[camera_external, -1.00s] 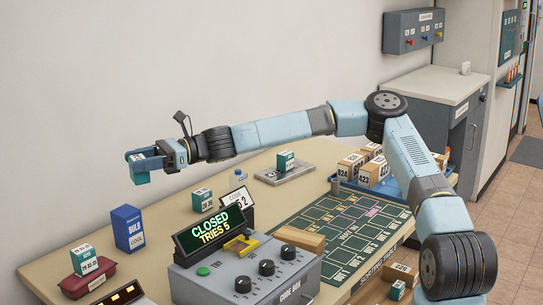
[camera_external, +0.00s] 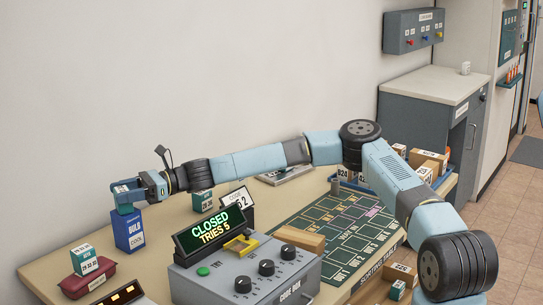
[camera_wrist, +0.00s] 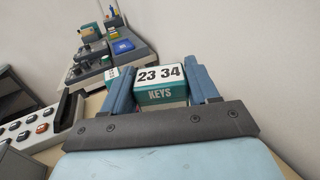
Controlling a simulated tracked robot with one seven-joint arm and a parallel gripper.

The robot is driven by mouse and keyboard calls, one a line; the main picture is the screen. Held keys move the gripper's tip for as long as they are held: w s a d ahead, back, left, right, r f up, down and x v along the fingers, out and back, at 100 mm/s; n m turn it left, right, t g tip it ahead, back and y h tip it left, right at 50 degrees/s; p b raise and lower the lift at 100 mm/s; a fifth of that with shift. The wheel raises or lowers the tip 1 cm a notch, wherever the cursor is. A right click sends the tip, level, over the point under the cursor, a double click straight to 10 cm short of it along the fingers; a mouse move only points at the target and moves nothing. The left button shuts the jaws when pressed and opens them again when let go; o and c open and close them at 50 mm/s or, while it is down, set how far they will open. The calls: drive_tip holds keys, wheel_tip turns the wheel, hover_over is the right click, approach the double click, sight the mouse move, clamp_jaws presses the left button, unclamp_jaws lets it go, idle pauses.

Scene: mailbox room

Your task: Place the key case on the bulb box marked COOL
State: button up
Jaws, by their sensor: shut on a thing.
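My gripper (camera_external: 136,192) is shut on a teal and white key case (camera_external: 122,193). In the wrist view the key case (camera_wrist: 161,85) sits between the two blue fingers and reads "23 34" and "KEYS". The blue bulb box marked COOL (camera_external: 129,230) stands upright on the table at the left. The held case is directly above the box's top in the external view and overlaps its upper edge. I cannot tell whether the case touches the box. The box is hidden in the wrist view.
Another teal and white case (camera_external: 84,259) rests on a dark red pouch (camera_external: 90,278) at the front left. A further case (camera_external: 202,201) stands behind the code box (camera_external: 250,275). A parcel tray (camera_external: 443,187) is at the right.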

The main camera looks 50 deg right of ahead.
drive_tip(key=o, duration=1.1)
drive_tip(key=v, duration=1.2)
